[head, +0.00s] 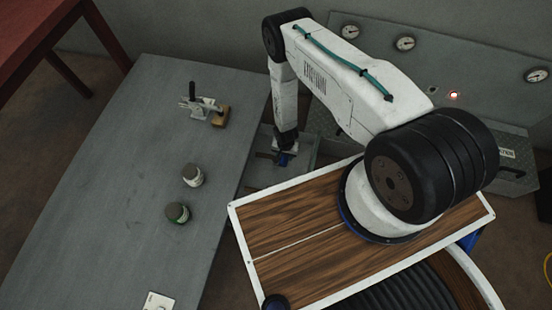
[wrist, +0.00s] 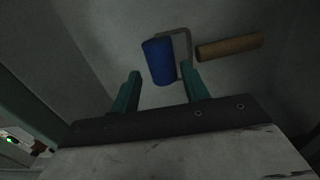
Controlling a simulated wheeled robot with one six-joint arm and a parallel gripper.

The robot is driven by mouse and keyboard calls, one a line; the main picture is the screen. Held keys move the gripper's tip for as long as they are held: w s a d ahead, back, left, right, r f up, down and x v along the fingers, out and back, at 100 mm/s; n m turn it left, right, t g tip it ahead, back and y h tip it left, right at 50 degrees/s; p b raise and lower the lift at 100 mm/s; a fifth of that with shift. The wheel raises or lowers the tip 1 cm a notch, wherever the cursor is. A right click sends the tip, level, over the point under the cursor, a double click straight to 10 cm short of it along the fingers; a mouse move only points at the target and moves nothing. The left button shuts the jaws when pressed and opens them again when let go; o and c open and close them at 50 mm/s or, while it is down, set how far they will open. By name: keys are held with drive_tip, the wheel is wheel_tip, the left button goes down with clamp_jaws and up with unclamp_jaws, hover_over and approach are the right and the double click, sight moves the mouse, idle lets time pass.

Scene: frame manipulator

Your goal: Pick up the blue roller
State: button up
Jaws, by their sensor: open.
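The blue roller (wrist: 158,60) lies on a grey surface in the wrist view, with a thin grey wire frame at its right side and a tan cylindrical handle (wrist: 230,46) further right. My gripper (wrist: 160,72) is open; its two teal fingers stand apart, and the near end of the roller shows between their tips. The picture does not settle how far above the roller they are. In the head view the blue roller (head: 283,159) is a small blue patch just below the end of my arm, in a grey recess, partly hidden by my gripper.
A long grey table (head: 110,170) stands at left with two small jars (head: 192,175) (head: 177,212) and a toggle clamp (head: 203,108). Grey walls of the recess (head: 300,145) rise close around my gripper. A gauge panel (head: 455,60) stands behind.

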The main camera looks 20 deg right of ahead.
sight(284, 159)
wheel_tip(284, 159, down, 4)
drive_tip(key=shift+r, duration=0.2)
drive_tip(key=c, duration=0.8)
drive_tip(key=shift+r, duration=0.1)
